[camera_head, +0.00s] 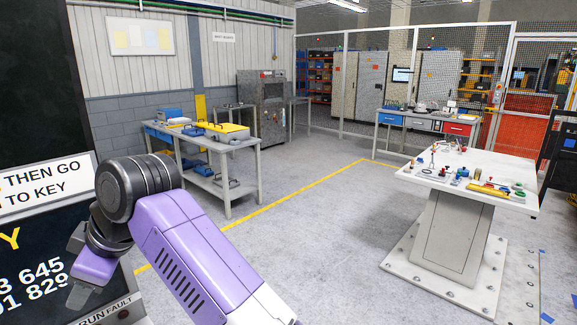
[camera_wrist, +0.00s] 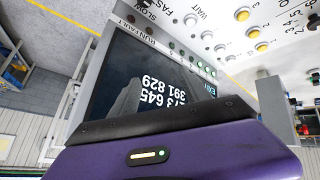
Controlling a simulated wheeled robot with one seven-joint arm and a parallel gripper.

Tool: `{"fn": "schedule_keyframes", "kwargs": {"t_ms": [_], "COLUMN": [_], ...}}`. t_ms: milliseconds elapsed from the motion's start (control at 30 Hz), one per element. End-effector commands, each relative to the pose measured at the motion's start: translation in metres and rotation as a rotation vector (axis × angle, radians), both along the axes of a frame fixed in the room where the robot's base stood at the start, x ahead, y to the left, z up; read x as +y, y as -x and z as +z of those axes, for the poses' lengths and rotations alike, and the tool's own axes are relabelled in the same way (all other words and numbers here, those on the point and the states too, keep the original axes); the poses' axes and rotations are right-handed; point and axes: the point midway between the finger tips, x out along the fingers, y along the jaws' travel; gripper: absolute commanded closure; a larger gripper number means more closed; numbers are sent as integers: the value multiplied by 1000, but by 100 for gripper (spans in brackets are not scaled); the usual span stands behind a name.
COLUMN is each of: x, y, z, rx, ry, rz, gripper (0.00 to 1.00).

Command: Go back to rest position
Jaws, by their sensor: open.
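My arm (camera_head: 190,250) rises from the bottom of the head view and bends at a dark wrist joint, in front of a black panel at the left. Its purple end hangs down close to that panel; whether it touches cannot be told. The purple housing of my gripper (camera_wrist: 165,130) fills the bottom of the wrist view, with a small lit strip on it.
The black panel (camera_head: 40,100) with a white sign stands close at the left. A white table (camera_head: 480,170) with small parts stands at the right. A grey workbench (camera_head: 225,150) with a yellow case is behind. The floor between them is clear, crossed by a yellow line.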

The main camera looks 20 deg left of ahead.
Motion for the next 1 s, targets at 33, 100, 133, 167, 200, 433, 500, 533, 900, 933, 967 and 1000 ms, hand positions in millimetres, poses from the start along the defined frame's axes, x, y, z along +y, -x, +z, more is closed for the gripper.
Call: {"fn": "schedule_keyframes", "kwargs": {"t_ms": [33,100,133,167,200,433,500,533,900,933,967,1000], "x": [5,11,13,15,16,-4,-20,-27,-168,-181,-195,-214], "y": [-2,-6,-8,-10,-13,-34,-42,-45,-64,-63,-62,-59], "z": [-2,-4,-5,-6,-9,-37,-48,-53,-120,-126,-131,-138], "rx": [2,7,10,16,21,91,113,122,164,162,158,152], "ry": [-48,-122,-153,-184,-227,-504,-592,-626,-982,-1005,-1025,-1053], "rz": [-29,-77,-98,-119,-148,-357,-431,-462,-837,-865,-895,-931], "gripper": [45,45,45,45,45,45,45,45,45,45,45,45]}}
